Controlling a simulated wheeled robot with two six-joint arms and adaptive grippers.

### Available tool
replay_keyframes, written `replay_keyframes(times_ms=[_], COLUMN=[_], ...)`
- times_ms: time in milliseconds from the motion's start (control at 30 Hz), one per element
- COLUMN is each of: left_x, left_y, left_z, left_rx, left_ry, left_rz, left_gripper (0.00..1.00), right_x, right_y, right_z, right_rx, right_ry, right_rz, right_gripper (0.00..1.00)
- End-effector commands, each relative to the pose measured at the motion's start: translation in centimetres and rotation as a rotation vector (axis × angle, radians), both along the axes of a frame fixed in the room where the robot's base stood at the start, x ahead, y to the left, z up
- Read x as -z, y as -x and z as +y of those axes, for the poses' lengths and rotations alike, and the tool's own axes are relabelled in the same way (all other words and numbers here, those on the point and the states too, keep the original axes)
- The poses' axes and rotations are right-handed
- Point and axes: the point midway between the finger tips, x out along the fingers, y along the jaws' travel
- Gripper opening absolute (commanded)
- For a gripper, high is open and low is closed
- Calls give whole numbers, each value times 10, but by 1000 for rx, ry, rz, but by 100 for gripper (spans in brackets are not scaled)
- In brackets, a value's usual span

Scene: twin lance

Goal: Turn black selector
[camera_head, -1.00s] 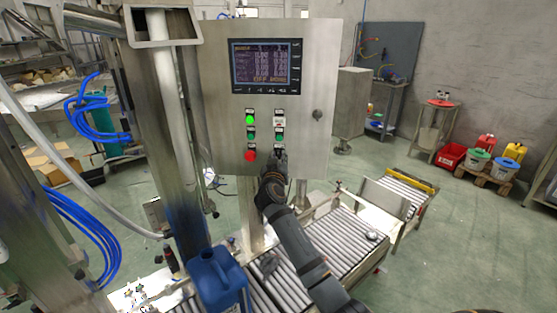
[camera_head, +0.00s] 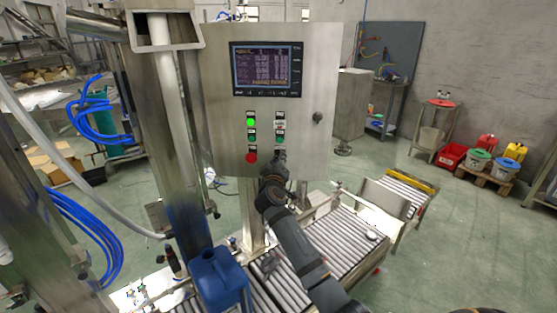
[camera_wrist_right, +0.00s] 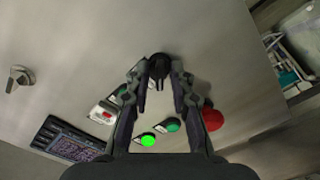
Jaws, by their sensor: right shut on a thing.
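The black selector (camera_wrist_right: 158,68) sits on the steel panel face, between the fingertips of my right gripper (camera_wrist_right: 158,80) in the right wrist view. The gripper is shut on it, with one finger on each side. In the head view my right gripper (camera_head: 279,160) is at the lower edge of the control panel (camera_head: 222,120), below the button columns, and it hides the selector. Which way the selector points is hard to tell. My left gripper is not in view.
A lit green button (camera_head: 251,123) and a red button (camera_head: 251,157) are left of my gripper. A screen (camera_head: 266,69) is above. A blue jug (camera_head: 217,280) stands at the front, beside a roller conveyor (camera_head: 340,245).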

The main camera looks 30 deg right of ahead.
Motion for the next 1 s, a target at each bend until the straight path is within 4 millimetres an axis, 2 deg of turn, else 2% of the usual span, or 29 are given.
replay_keyframes(times_ms=[467,500,567,867,1000], left_x=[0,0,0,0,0], left_y=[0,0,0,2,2], left_z=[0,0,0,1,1], left_rx=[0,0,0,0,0], left_ry=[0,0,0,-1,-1], left_rz=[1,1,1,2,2], left_gripper=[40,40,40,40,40], right_x=[1,1,1,1,2], right_y=[0,0,0,1,15], right_z=[0,0,0,1,13], right_rx=[-1,-1,-1,-1,-3], right_ry=[11,11,10,9,9], right_rz=[9,9,9,8,9], right_gripper=[0,25,31,31,31])
